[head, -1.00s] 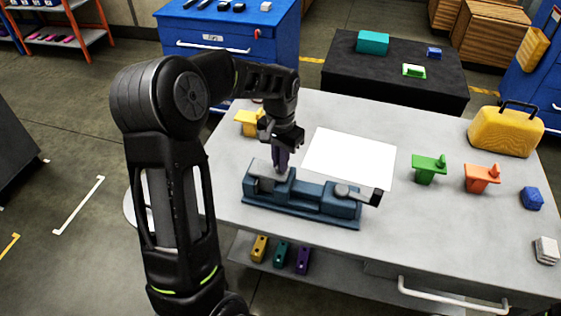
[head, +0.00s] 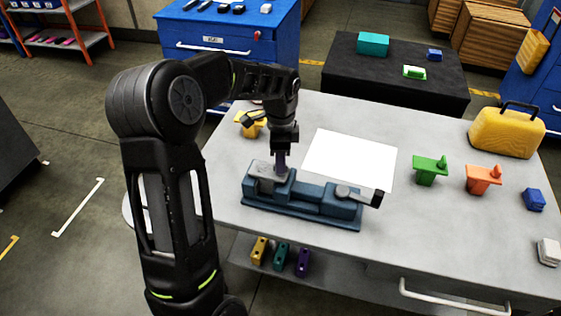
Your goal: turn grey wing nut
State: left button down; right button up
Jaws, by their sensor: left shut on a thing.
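A blue jig (head: 312,203) lies along the near left side of the grey table. Its left block carries a grey piece (head: 264,177) on top, and a dark-ended lever (head: 360,194) sits at its right end. My left gripper (head: 281,165) points straight down onto the left block. Its narrow purplish tip meets the top of the block, and the gripper is shut. The grey wing nut is not clearly seen; the fingers hide what is between them. My right gripper is not in view.
A white sheet (head: 349,158) lies behind the jig. A yellow part (head: 248,127) stands behind my left gripper. Green (head: 430,169) and orange (head: 482,178) parts, a blue block (head: 534,199) and a yellow case (head: 506,132) stand to the right. Several coloured blocks sit on the lower shelf.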

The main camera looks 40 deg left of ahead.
pick_arm(q)
jog(key=shift+m, duration=1.6)
jog(key=c, duration=1.5)
grip_release()
jog(key=shift+r+b, duration=0.55)
jog(key=shift+r, duration=3.4)
